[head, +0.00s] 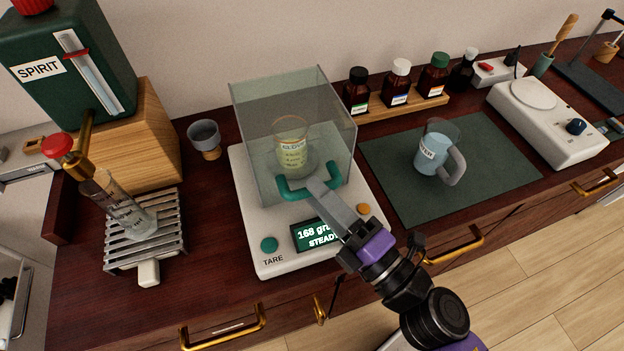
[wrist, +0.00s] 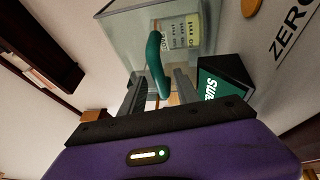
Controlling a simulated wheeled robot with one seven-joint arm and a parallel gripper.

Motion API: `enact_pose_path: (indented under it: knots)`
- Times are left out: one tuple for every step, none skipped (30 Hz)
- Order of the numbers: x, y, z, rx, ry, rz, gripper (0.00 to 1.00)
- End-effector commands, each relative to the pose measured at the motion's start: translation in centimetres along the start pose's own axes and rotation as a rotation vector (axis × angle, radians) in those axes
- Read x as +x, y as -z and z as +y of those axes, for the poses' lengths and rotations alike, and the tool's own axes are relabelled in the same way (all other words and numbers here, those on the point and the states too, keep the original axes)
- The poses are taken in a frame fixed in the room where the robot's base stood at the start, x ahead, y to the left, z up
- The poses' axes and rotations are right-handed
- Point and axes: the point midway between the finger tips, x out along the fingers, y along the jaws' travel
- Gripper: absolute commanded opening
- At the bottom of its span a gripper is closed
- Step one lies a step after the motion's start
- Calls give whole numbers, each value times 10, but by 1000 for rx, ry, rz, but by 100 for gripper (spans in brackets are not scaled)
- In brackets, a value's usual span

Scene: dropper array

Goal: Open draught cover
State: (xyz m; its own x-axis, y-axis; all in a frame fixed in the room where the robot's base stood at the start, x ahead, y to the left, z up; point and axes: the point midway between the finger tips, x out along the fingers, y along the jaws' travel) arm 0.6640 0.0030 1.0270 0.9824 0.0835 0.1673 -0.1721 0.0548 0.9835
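The draught cover (head: 328,120) is a clear, grey-tinted box standing over the pan of the white balance (head: 262,225). Its teal handle (head: 288,194) is on the front face, low down. A beaker (head: 291,152) with yellowish liquid stands inside, seen through the cover. My gripper (head: 316,187) is at the middle of the handle, reaching in from the front right. In the wrist view my gripper (wrist: 160,90) has its fingers apart, with the teal handle (wrist: 156,62) in line with the gap. I cannot tell whether either finger touches it.
The balance display (head: 318,234) reads 168 and STEADY. A jug (head: 431,158) stands on the green mat (head: 490,165) at right. Bottles (head: 397,84) stand behind it. A small cup (head: 205,138) and a glass cylinder (head: 128,213) on a slatted stand are at left.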

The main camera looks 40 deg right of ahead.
Motion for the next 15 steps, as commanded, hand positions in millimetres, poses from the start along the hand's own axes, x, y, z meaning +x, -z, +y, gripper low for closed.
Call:
enact_pose_path:
  knots:
    - [6,0,3,0,-1,0,38]
    - [9,0,3,1,-1,0,38]
    - [12,0,2,2,-1,0,38]
    - [14,0,2,2,-1,0,38]
    - [16,0,1,1,0,0,38]
    - [18,0,1,1,0,0,38]
    - [19,0,1,1,0,0,38]
    - [19,0,1,1,0,0,38]
    - [20,0,0,1,0,-1,38]
    - [20,0,0,1,0,-1,38]
    - [20,0,0,1,0,-1,38]
    - [20,0,0,1,0,-1,38]
    - [20,0,0,1,0,-1,38]
    - [20,0,0,1,0,-1,38]
    - [20,0,0,1,0,-1,38]
